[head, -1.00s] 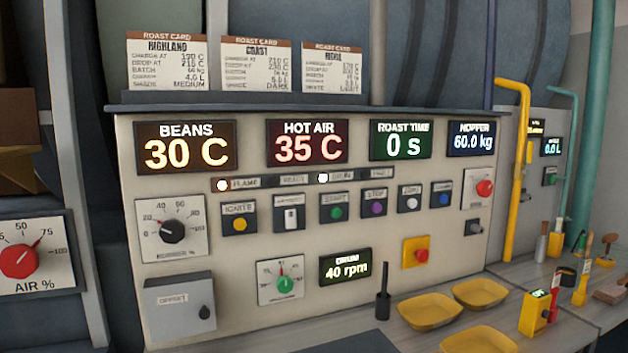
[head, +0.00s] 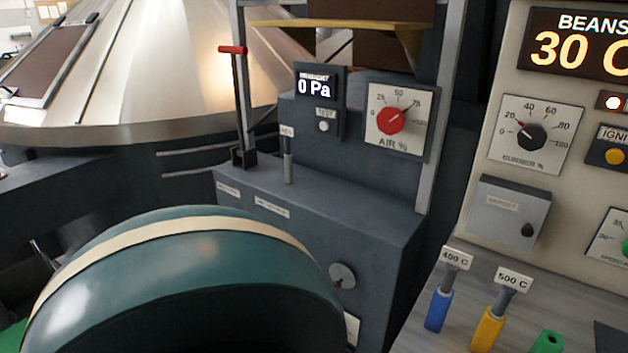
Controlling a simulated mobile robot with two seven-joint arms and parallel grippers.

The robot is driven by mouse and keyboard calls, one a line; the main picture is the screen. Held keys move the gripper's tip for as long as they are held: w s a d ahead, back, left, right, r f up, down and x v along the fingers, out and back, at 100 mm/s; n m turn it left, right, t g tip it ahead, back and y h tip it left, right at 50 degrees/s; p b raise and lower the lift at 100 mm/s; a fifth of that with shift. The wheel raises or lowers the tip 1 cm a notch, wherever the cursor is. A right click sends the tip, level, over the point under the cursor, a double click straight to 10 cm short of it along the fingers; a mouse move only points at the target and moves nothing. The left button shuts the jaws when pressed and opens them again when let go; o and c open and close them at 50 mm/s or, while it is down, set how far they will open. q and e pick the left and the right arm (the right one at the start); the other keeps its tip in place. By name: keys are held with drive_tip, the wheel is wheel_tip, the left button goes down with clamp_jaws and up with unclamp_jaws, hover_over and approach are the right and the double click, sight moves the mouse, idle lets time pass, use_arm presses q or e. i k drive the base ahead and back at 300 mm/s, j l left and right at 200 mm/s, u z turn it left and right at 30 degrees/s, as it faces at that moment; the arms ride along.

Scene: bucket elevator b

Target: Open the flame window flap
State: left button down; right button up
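Nothing in view is labelled as a flame window flap. A small round grey disc (head: 342,275) with a darker spot sits on the front of the dark grey cabinet (head: 380,222), low and partly behind a large teal rounded body. It may be the flap, but I cannot tell for sure. It appears to lie flat against the cabinet face. Neither of my grippers shows in the head view.
The teal body (head: 185,262) with a cream band fills the lower left. A red-topped lever (head: 232,50) and a red air dial (head: 390,121) are above the cabinet. The control panel (head: 480,165) stands right, with blue (head: 438,310) and yellow (head: 487,328) handled tools below it.

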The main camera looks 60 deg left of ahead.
sight(343, 277)
drive_tip(key=u, duration=1.65)
drive_tip(key=i+u, duration=0.2)
drive_tip(key=i+l+z, duration=0.15)
drive_tip(key=i+l, duration=0.05)
drive_tip(key=i, duration=0.1)
